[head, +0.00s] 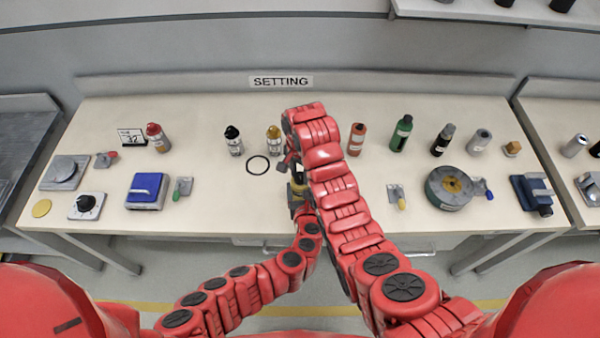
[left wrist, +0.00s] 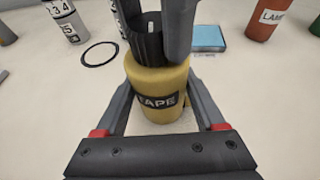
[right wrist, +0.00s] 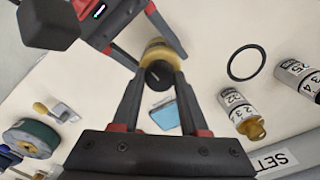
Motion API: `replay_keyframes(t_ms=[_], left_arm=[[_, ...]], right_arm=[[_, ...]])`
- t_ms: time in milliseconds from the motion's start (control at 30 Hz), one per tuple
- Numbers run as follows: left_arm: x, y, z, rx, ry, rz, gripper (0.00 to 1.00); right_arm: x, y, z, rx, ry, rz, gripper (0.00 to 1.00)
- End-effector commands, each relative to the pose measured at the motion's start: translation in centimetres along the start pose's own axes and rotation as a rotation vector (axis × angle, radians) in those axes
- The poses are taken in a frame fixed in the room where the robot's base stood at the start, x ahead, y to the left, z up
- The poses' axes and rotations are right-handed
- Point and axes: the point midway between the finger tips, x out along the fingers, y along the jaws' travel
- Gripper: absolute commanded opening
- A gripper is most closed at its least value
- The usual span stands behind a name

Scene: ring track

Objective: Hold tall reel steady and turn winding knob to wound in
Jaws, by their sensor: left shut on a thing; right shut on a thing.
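The tall reel is a yellow upright cylinder with a dark TAPE label, large in the left wrist view (left wrist: 160,88). Its black winding knob (left wrist: 145,47) sits on top. My left gripper (left wrist: 160,100) has one finger on each side of the yellow body and is shut on it. My right gripper (right wrist: 158,82) is shut on the black knob from above, seen in the right wrist view. In the head view my right arm hides most of the reel (head: 298,188). I cannot read how far the knob is turned.
A black ring (head: 258,165) lies left of the reel; a blue pad (left wrist: 208,38) lies behind it. Bottles, including an orange one (head: 357,139) and a green one (head: 401,133), stand along the back. A green flat reel (head: 432,198) and a small lever device (head: 397,196) are at right.

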Motion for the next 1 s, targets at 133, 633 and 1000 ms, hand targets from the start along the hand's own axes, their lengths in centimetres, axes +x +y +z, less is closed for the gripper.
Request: replay_keyframes(t_ms=[133, 633, 1000], left_arm=[[-0.03, -0.07, 0.02, 0.0, -0.001, -0.001, 0.04], [-0.03, -0.08, 0.02, 0.0, 0.0, -0.002, 0.04], [-0.03, -0.08, 0.02, 0.0, 0.0, -0.001, 0.04]], right_arm=[[-0.02, -0.03, -0.05, 0.082, 0.001, -0.002, 0.0], [-0.02, -0.03, -0.04, 0.185, 0.001, -0.002, 0.0], [-0.02, -0.04, -0.03, 0.184, 0.001, -0.002, 0.58]])
